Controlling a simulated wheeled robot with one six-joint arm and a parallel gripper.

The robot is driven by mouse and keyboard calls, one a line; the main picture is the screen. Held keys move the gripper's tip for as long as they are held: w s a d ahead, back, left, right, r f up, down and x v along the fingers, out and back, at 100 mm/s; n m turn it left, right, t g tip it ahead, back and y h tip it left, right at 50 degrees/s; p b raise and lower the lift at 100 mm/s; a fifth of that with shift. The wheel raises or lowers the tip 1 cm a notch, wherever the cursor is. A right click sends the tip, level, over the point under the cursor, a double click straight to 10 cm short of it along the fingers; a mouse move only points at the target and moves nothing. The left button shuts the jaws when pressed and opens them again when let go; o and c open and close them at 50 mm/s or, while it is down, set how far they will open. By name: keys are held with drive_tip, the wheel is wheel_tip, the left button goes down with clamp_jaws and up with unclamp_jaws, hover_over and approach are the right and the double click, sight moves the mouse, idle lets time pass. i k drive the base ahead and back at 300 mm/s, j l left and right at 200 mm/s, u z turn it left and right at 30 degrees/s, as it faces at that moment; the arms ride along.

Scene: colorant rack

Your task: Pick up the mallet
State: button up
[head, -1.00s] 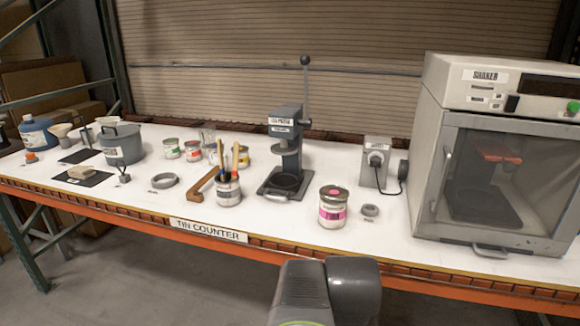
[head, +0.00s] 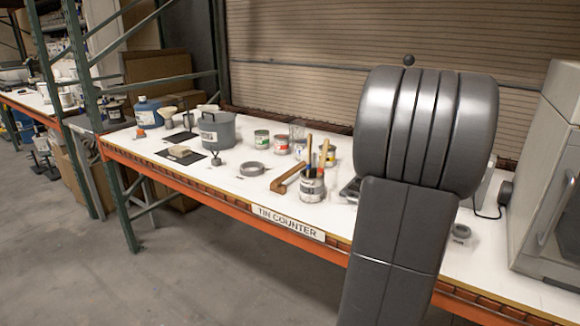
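A brown wooden thing that looks like the mallet (head: 289,181) lies on the white counter (head: 225,183) in the head view, close to the front edge. It lies just left of a small tin (head: 311,189) that holds upright brushes. Its far end is partly hidden by the tin and brushes. My gripper is not in view; only dark grey links of my arm show, right of the brushes, covering part of the counter.
A grey lidded pot (head: 217,131), a grey ring (head: 252,169) and several paint tins stand left of and behind the mallet. A grey cabinet (head: 548,190) stands at the right. Front counter left of the ring is fairly clear.

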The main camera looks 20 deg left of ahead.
sight(277, 182)
drive_tip(key=i+j+u, duration=0.15)
drive_tip(key=u, duration=0.2)
drive_tip(key=i+j+u, duration=0.15)
drive_tip(key=u, duration=0.25)
drive_tip(key=i+u, duration=0.35)
drive_tip(key=i+j+u, duration=0.15)
drive_tip(key=i, duration=0.75)
drive_tip(key=i+z, duration=0.15)
drive_tip(key=z, duration=0.3)
drive_tip(key=i+j+z, duration=0.15)
drive_tip(key=z, duration=0.3)
drive_tip(key=i+j+z, duration=0.15)
drive_tip(key=z, duration=0.3)
